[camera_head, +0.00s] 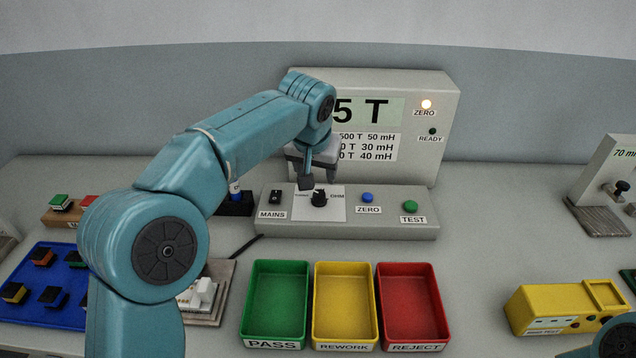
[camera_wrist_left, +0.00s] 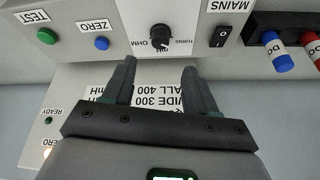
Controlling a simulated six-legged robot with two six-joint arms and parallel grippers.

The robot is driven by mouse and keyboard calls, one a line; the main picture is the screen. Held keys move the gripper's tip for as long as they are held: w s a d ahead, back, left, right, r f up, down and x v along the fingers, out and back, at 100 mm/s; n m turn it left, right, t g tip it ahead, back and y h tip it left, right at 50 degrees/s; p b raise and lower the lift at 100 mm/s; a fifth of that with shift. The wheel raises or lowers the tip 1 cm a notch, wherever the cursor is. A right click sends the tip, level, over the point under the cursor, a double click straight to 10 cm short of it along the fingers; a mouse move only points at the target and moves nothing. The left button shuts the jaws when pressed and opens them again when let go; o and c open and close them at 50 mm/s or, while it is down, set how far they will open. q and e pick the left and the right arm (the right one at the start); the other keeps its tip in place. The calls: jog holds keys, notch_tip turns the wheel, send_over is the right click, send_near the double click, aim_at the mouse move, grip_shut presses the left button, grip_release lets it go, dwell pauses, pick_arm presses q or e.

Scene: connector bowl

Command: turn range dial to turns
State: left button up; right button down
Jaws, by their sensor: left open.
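The range dial (camera_head: 319,198) is a black round knob on a white plate on the low control box (camera_head: 385,229). It also shows in the left wrist view (camera_wrist_left: 160,38), upside down, with OHM, TURNS and a partly covered third label around it. I cannot tell for certain which label it points at. My left gripper (camera_head: 307,182) is above and behind the dial. In the left wrist view its open fingers (camera_wrist_left: 160,64) point toward the dial, apart from it, with nothing between them. My right gripper is not in view.
The tester's display panel (camera_head: 447,122) stands behind, its "5 T" reading partly hidden by my arm. The MAINS switch (camera_head: 275,198), blue ZERO button (camera_head: 367,197) and green TEST button (camera_head: 410,207) flank the dial. Green (camera_head: 248,307), yellow (camera_head: 317,310) and red bins (camera_head: 439,308) stand in front.

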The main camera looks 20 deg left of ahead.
pick_arm(q)
jog(key=v, duration=0.7)
jog(key=shift+p, duration=0.35)
